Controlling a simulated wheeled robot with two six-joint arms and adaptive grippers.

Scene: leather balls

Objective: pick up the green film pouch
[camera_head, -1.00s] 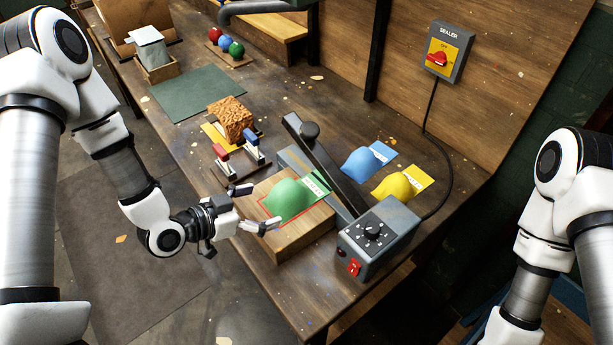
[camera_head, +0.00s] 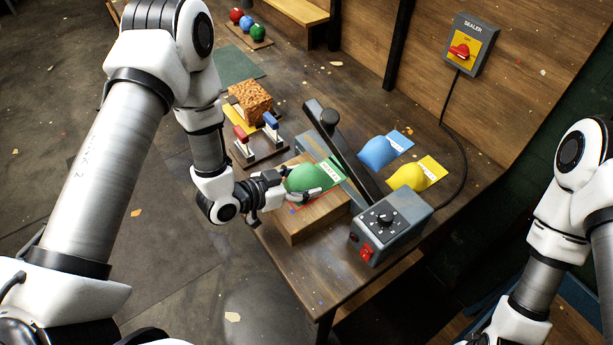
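The green film pouch (camera_head: 304,178) is a rounded green bulge with a labelled flat end. It lies on the wooden block (camera_head: 318,217) beside the sealer. My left gripper (camera_head: 294,185) is at the pouch's left end, with one finger along its far side and one along its near side. The fingers are spread with the bulge between them. Whether they press on it is hard to see. The pouch still appears to rest on the block. My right arm stands at the right, and its gripper is out of the picture.
The sealer (camera_head: 392,225) has its dark lever raised just right of the pouch. Blue (camera_head: 378,152) and yellow (camera_head: 408,178) pouches lie beyond it. Staplers (camera_head: 262,140) and a brown cork-like block (camera_head: 251,101) stand behind. A sealer switch (camera_head: 470,45) is on the wall.

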